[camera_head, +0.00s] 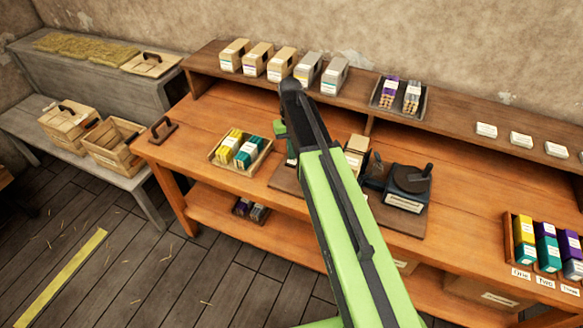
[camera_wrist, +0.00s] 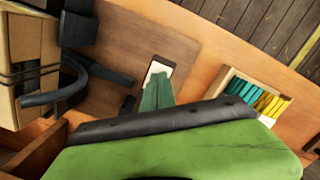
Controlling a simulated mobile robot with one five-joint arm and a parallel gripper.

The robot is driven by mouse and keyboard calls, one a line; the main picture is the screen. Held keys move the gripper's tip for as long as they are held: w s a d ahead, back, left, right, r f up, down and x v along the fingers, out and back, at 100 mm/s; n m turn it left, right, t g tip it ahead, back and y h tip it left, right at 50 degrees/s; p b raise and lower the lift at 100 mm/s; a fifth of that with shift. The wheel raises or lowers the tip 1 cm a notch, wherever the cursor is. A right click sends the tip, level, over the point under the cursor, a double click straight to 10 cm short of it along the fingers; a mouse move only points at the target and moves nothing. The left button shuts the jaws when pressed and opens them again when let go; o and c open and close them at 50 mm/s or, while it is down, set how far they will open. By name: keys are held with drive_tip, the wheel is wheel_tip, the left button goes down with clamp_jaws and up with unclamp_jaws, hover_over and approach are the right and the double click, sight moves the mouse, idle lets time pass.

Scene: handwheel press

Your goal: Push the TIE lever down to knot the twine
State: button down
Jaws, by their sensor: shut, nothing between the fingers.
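My green arm reaches up across the workbench in the head view, ending in my dark gripper (camera_head: 293,98), which is shut and empty. Black and green parts of my arm end fill the bottom of the wrist view. A dark green, lever-like piece (camera_wrist: 157,94) stands by a white label (camera_wrist: 156,71) on a brown board; its lettering is too small to read. In the head view this station (camera_head: 291,152) is mostly hidden beside my arm. I cannot tell whether my gripper touches it. A banded cardboard parcel (camera_wrist: 35,55) stands at left in the wrist view, with grey-blue curved arms beside it.
A tray (camera_head: 215,157) of yellow and teal packets lies left of the station. A dark blue device (camera_head: 408,184) with a black knob stands right of my arm. Boxes (camera_head: 258,58) line the raised back shelf. Another rack (camera_head: 510,235) of packets is at far right.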

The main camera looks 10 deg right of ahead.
sight(292, 162)
drive_tip(key=shift+f, duration=0.15)
wheel_tip(292, 162, down, 5)
drive_tip(key=b, duration=0.4)
drive_tip(key=shift+r, duration=0.3)
drive_tip(key=shift+w+r, duration=0.25)
drive_tip(key=shift+w, duration=0.1)
drive_tip(key=shift+w+r+p, duration=0.15)
drive_tip(key=shift+w+p, duration=0.1)
drive_tip(key=shift+w, duration=0.35)
drive_tip(key=shift+w+r+p, duration=0.15)
drive_tip(key=shift+w+p, duration=0.05)
drive_tip(key=shift+w, duration=0.4)
wheel_tip(292, 162, up, 17)
drive_tip(key=w+p, duration=0.1)
drive_tip(key=p, duration=1.6)
drive_tip(key=shift+w+r, duration=0.2)
drive_tip(key=shift+w, duration=0.1)
